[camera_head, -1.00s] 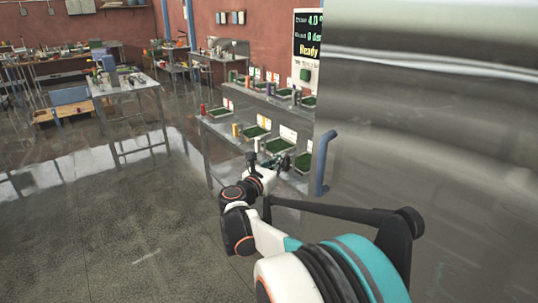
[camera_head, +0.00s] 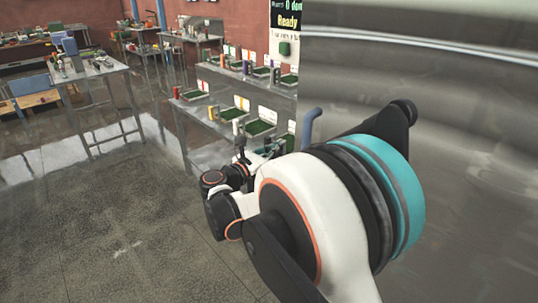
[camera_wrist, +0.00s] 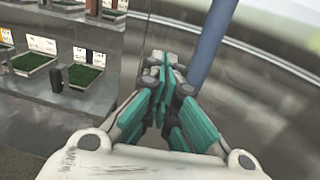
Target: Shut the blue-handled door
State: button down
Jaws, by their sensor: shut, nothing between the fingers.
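The metal door (camera_head: 460,150) fills the right of the head view as a large shiny panel. Its blue handle (camera_head: 311,124) stands upright near the door's left edge, its lower part hidden behind my arm. In the wrist view the blue handle (camera_wrist: 209,42) runs just right of my gripper (camera_wrist: 160,62), with the door (camera_wrist: 262,85) behind it. My gripper is shut and empty, its teal fingers together. It is close beside the handle; I cannot tell whether they touch. In the head view my gripper (camera_head: 268,150) is partly hidden by my arm.
A two-level steel bench (camera_head: 205,125) with green trays and coloured containers stands left of the door. A metal table (camera_head: 90,72) with items on it stands farther left. The floor (camera_head: 90,225) at the front left is clear.

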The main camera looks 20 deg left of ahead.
aim_at(301, 134)
jog(key=b+x, duration=0.2)
jog(key=x, duration=0.7)
